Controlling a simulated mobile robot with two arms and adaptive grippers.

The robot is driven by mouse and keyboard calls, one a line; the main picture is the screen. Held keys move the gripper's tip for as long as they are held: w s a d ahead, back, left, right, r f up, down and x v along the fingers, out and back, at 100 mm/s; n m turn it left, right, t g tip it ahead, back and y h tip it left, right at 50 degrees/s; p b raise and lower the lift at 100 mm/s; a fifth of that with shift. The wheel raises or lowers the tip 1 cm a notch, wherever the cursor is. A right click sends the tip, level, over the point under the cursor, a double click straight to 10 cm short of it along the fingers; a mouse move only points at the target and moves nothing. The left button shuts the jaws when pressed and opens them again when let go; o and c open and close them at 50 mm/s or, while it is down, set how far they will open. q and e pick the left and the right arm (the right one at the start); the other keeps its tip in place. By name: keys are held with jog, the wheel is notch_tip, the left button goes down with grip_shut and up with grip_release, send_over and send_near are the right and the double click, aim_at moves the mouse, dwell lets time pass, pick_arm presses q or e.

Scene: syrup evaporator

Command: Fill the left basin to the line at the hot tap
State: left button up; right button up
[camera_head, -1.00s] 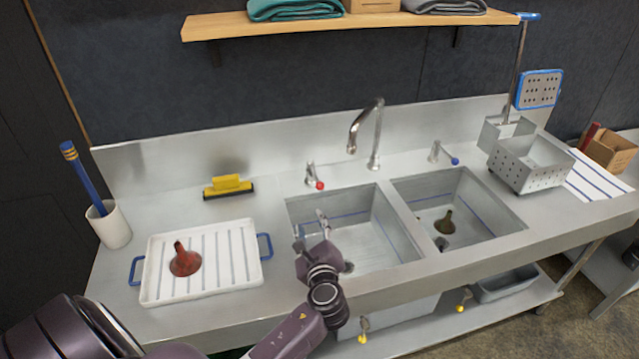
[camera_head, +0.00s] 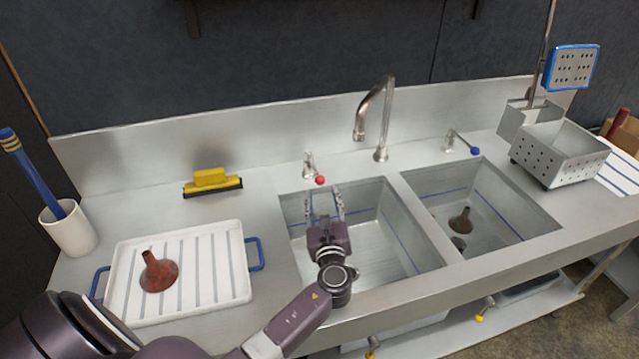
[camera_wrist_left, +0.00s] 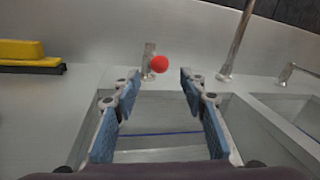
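The left basin (camera_head: 288,225) has a blue line around its inside walls; no water shows in it. Its floor is partly hidden by my left arm. The hot tap (camera_head: 309,165) stands behind it with a red knob (camera_head: 320,180), also in the left wrist view (camera_wrist_left: 160,63). The steel faucet (camera_head: 388,115) bends its spout to the left; no water runs from it. My left gripper (camera_head: 324,192) is open and empty over the left basin, its fingers pointing at the red knob. In the left wrist view the knob shows between and just beyond the fingertips (camera_wrist_left: 159,80). My right gripper is not in view.
A right basin (camera_head: 535,218) holds a brown funnel-shaped piece (camera_head: 461,222). A blue-knobbed tap (camera_head: 452,142) stands behind it. A white tray (camera_head: 215,233) bears a red funnel-shaped piece (camera_head: 160,275). A yellow squeegee (camera_head: 210,179), a cup (camera_head: 70,232) and a perforated box (camera_head: 560,152) stand around.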

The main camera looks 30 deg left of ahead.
aim_at(320, 184)
pick_arm(q)
jog(key=p+x, duration=0.1)
jog(key=x, duration=0.6)
jog(key=shift+r, duration=0.15)
grip_shut()
